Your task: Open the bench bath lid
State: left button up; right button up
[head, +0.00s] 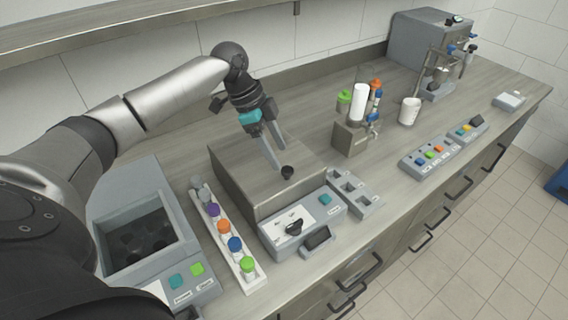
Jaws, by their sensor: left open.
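The bench bath (230,190) is a box with a brownish metal top in the middle of the counter. Its lid (240,163) looks shut, with a small black knob (287,172) near the right side of the top. The bath's grey front panel (325,212) carries a dark dial, a teal button and a small display. My left gripper (280,158) is open and points down over the lid, with its fingertips just behind and above the knob. I cannot tell whether a finger touches the knob. My right gripper is not in view.
A white rack (231,247) with colour-capped vials stands left of the bath, beside a grey unit (150,185) with an open dark basin. A grey holder (355,192), a dispenser stand (350,138), a white mug (409,111) and a button panel (430,157) stand to the right.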

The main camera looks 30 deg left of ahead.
aim_at(287, 169)
pick_arm(q)
jog(key=x, duration=0.5)
jog(key=shift+r, duration=0.1)
grip_shut()
dwell(0.4)
dwell(0.9)
